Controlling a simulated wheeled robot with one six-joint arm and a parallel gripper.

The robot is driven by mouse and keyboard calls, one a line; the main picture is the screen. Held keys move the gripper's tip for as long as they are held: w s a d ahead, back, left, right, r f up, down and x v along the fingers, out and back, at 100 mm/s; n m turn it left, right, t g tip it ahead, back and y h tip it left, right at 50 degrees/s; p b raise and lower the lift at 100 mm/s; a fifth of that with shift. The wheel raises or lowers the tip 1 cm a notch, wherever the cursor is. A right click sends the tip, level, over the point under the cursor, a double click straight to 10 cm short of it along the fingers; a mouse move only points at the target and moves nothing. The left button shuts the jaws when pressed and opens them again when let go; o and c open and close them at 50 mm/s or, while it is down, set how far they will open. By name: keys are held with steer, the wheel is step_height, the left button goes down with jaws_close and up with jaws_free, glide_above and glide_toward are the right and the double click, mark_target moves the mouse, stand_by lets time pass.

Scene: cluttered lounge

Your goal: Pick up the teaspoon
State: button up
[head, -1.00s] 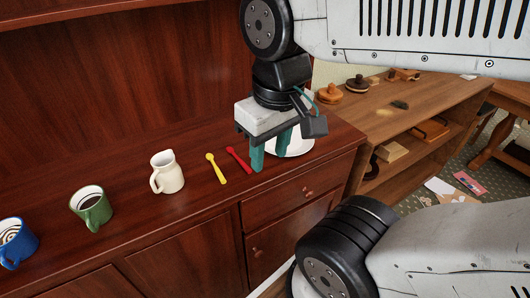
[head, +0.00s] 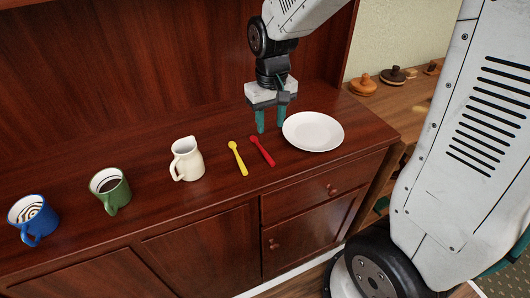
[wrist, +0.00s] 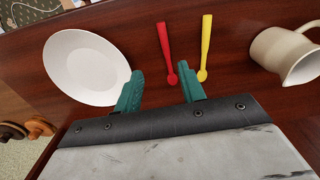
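Two small spoons lie side by side on the dark wooden sideboard, a red spoon (head: 262,151) and a yellow spoon (head: 238,159). Both also show in the wrist view, the red one (wrist: 165,45) left of the yellow one (wrist: 205,45). The frames do not show which is the teaspoon. My gripper (head: 271,128) is open and empty, its green fingers pointing down above the board, just behind the red spoon. In the wrist view, the red spoon's bowl lies ahead, between the lines of the two fingertips (wrist: 160,85), nearer the right one.
A white plate (head: 313,132) lies right of the spoons, close to my gripper. A cream jug (head: 187,160) stands to their left, then a green mug (head: 110,190) and a blue mug (head: 34,218). The sideboard (head: 215,192) has a tall back panel.

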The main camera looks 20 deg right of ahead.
mark_target(264, 151)
steer(key=w+f, duration=0.1)
steer(key=f, duration=0.2)
steer(key=shift+w+a, duration=0.15)
steer(key=shift+w, duration=0.2)
steer(key=f, duration=0.7)
steer(key=shift+s+a, duration=0.2)
steer(key=shift+a, duration=0.2)
steer(key=shift+r, duration=0.1)
jaws_close()
